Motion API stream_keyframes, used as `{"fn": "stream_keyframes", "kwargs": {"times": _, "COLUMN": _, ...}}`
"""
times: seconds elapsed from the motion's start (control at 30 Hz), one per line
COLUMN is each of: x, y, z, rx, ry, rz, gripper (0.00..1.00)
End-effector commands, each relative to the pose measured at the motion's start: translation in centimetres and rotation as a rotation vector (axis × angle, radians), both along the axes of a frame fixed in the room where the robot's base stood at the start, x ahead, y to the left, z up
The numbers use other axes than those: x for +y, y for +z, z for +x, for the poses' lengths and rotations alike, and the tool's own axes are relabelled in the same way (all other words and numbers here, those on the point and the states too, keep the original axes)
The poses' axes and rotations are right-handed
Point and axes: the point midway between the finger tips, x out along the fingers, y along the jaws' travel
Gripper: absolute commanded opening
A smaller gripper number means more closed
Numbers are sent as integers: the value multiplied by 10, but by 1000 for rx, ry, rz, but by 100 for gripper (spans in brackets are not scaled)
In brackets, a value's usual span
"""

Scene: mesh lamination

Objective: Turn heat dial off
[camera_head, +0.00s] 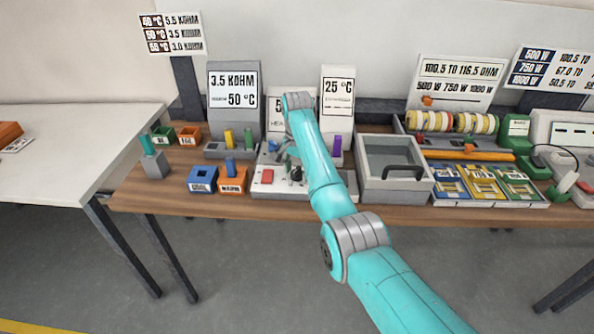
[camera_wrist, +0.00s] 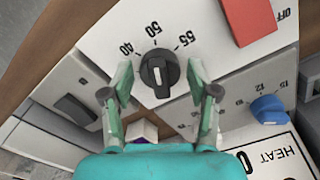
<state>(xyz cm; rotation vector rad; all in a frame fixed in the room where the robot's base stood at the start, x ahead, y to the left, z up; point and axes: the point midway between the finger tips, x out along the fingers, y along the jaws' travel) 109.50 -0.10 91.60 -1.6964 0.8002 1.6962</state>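A black dial (camera_wrist: 160,70) with the marks 40, 50 and 55 sits on a white panel in the wrist view. A pale stripe shows on its near side; I cannot tell for sure which mark it points to. My gripper (camera_wrist: 160,78) is open, one finger on each side of the dial. Whether either finger touches it is unclear. In the head view the dial (camera_head: 297,174) shows on the grey-white unit (camera_head: 315,189), beside my arm. My gripper is mostly hidden behind my arm there.
A red switch (camera_wrist: 250,18) with an OFF label stands close to the dial. A blue knob (camera_wrist: 268,108) with its own numbers is on another face.

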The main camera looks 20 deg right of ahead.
Motion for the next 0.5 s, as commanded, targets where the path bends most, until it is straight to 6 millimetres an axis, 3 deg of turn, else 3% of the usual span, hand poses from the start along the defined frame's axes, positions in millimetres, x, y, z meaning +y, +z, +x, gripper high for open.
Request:
{"fn": "stream_keyframes", "kwargs": {"times": 0.03, "x": 0, "y": 0, "z": 0, "rx": 0, "ry": 0, "rz": 0, "gripper": 40}}
{"fn": "stream_keyframes", "kwargs": {"times": 0.17, "x": 0, "y": 0, "z": 0, "rx": 0, "ry": 0, "rz": 0, "gripper": 8}}
{"fn": "stream_keyframes", "kwargs": {"times": 0.5, "x": 0, "y": 0, "z": 0, "rx": 1, "ry": 32, "rz": 0, "gripper": 7}}
